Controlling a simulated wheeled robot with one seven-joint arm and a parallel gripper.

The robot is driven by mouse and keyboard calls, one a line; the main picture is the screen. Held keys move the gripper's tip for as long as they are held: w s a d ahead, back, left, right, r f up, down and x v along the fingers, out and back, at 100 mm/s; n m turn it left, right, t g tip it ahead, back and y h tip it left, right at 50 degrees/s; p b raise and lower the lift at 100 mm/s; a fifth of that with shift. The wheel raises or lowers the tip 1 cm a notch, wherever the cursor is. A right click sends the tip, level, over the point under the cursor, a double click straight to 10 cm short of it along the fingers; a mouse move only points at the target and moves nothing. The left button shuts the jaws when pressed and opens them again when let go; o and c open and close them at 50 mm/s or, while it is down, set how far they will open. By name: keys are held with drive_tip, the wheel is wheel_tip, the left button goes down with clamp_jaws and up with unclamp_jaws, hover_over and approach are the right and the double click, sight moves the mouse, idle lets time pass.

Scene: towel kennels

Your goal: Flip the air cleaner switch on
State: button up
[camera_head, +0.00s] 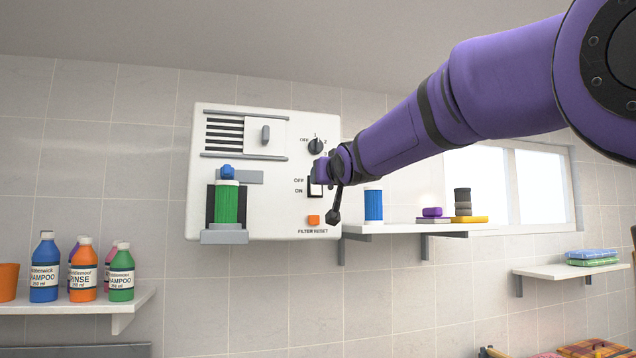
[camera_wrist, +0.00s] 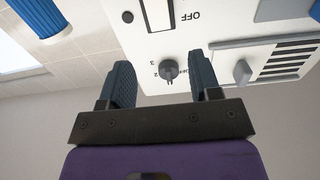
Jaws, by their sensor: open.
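The air cleaner (camera_head: 270,205) is a white box on the tiled wall. I cannot tell which way the rocker is tipped. My gripper (camera_head: 326,170) is in front of the panel, and in the head view it partly overlaps the switch area. In the wrist view my gripper (camera_wrist: 163,76) is open and empty, with a round dial knob (camera_wrist: 169,70) seen between its fingers. The switch appears beyond the fingertips.
On the panel are an orange filter reset button (camera_head: 313,220), a vent with a grey slider (camera_head: 265,135) and a green cylinder (camera_head: 227,203) in a holder. A shelf (camera_head: 400,229) at right holds a blue cylinder (camera_head: 373,204). Bottles stand on the left shelf (camera_head: 110,300).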

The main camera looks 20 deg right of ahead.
drive_tip(key=shift+w+d, duration=0.1)
drive_tip(key=shift+w, duration=1.75)
drive_tip(key=shift+w, duration=0.35)
drive_tip(key=shift+w, duration=2.3)
drive_tip(key=shift+w, duration=0.15)
